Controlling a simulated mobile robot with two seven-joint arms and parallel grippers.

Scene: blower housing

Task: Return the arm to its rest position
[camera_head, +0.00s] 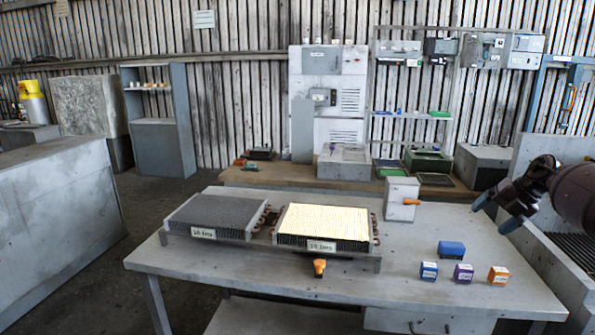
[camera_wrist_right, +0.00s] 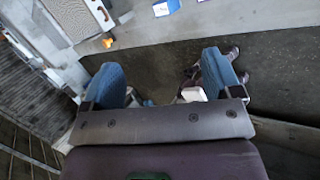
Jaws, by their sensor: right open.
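My right gripper (camera_head: 490,213) is in the head view at the right, above the right side of the grey table (camera_head: 430,290). Its two blue fingertips are apart with nothing between them. The right wrist view also shows the open right gripper (camera_wrist_right: 168,80), with dark floor beyond the fingers and the table edge higher up. My right arm comes in from the right edge of the head view. My left gripper is not in view.
Two finned units (camera_head: 215,215) (camera_head: 325,222) sit on the table. A blue block (camera_head: 451,249) and small blue (camera_head: 428,271), purple (camera_head: 463,273) and orange (camera_head: 498,275) boxes lie at the right front. A grey box with an orange handle (camera_head: 402,198) stands behind them. A grey bin (camera_head: 560,240) is at the right.

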